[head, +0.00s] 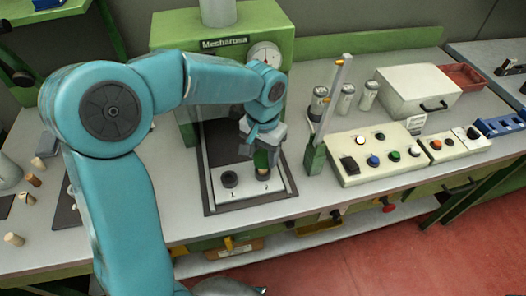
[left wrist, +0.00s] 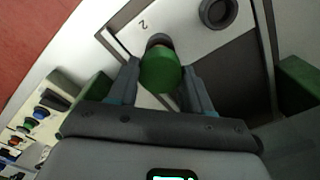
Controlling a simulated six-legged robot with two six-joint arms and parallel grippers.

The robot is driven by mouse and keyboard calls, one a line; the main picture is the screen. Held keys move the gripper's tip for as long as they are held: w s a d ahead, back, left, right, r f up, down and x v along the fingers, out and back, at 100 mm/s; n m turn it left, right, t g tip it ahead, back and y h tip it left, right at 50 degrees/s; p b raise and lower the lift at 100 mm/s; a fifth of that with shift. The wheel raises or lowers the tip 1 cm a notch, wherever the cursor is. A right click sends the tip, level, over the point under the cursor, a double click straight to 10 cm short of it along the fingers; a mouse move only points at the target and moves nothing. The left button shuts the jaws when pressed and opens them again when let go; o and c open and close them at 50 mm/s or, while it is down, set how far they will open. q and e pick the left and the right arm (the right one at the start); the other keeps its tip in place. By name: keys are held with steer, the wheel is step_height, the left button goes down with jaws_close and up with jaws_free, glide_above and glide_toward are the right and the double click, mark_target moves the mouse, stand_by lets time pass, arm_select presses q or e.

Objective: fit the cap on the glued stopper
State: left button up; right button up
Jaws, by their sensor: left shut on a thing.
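My left gripper (head: 262,152) is shut on the green cap (head: 261,160), above the right-hand seat of the pale plate (head: 240,195) under the press. In the left wrist view, the green cap (left wrist: 160,72) sits between the two fingers. A thin brownish edge, perhaps the stopper, shows just behind the cap beside a grey ring (left wrist: 158,40) near the number 2. The cap hides most of this spot, so I cannot tell whether cap and stopper touch. The other seat, a dark ring (head: 229,179), stands to the left. My right gripper is not in view.
The green press (head: 222,45) with a dial stands behind. A green post (head: 314,158) with a slanted rod stands close right of the gripper. A button panel (head: 378,155), metal cylinders (head: 345,100) and a white box (head: 418,88) are farther right. Loose corks (head: 33,180) lie at left.

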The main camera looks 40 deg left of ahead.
mark_target(263, 156)
arm_select(q)
steer(key=shift+f+b, duration=0.9)
steer(key=shift+f, duration=0.25)
stand_by(0.9)
steer(key=o, duration=1.1)
step_height(263, 156, up, 16)
steer(key=shift+r+p, duration=0.2)
steer(key=shift+p, duration=0.6)
